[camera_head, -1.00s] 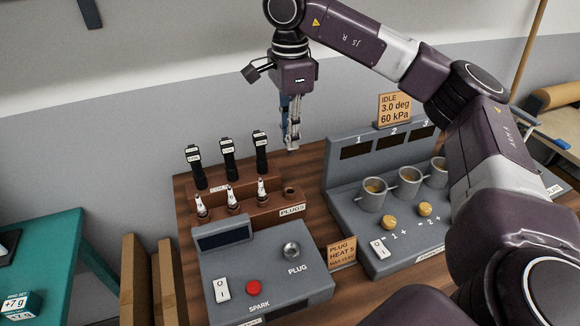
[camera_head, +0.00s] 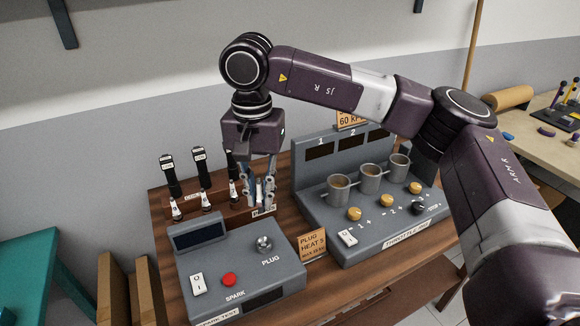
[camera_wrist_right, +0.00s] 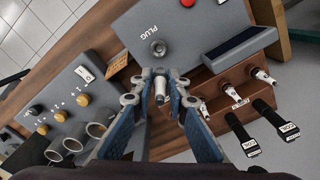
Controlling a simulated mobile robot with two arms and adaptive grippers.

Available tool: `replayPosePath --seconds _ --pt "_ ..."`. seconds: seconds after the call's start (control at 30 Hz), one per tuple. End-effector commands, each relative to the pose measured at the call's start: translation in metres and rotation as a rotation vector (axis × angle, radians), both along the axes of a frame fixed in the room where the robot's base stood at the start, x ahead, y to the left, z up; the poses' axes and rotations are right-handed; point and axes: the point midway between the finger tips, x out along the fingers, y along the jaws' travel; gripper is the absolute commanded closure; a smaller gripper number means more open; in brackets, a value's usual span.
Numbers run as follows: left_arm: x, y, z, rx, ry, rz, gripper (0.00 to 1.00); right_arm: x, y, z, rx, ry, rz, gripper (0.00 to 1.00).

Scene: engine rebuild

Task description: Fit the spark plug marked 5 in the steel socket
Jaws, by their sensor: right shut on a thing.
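My right gripper (camera_head: 262,203) is low in front of the plug rack, behind the grey spark test box. It is shut on a small pale spark plug, which shows between the fingertips (camera_wrist_right: 160,90) in the right wrist view as a white and metal plug (camera_wrist_right: 160,86). Its marking cannot be read. The round steel socket (camera_head: 264,243), beside the word PLUG, is apart from the plug, nearer the viewer. It also shows in the right wrist view (camera_wrist_right: 158,48), just beyond the plug, and looks empty. My left gripper is not in view.
The brown plug rack (camera_head: 204,210) holds other white plugs, with black coil tools (camera_head: 202,166) behind. The grey test box (camera_head: 240,268) has a red button (camera_head: 229,279). An orange sign (camera_head: 312,245) stands beside it. The throttle unit (camera_head: 330,205) with cups stands to the right.

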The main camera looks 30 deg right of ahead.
Motion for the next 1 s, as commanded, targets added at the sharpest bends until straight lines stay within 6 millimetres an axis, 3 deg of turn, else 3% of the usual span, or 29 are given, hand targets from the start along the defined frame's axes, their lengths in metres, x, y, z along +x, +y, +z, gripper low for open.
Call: replayPosePath --seconds 0.2,0.7,1.0 --pt "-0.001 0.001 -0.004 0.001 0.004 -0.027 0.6 -0.014 0.006 -0.016 0.005 0.007 0.117 1.0" --pt "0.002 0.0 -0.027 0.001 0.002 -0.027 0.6 -0.013 0.006 -0.056 0.006 0.008 0.118 1.0" --pt "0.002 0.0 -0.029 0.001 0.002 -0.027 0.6 -0.013 0.006 -0.063 0.005 0.007 0.117 1.0"
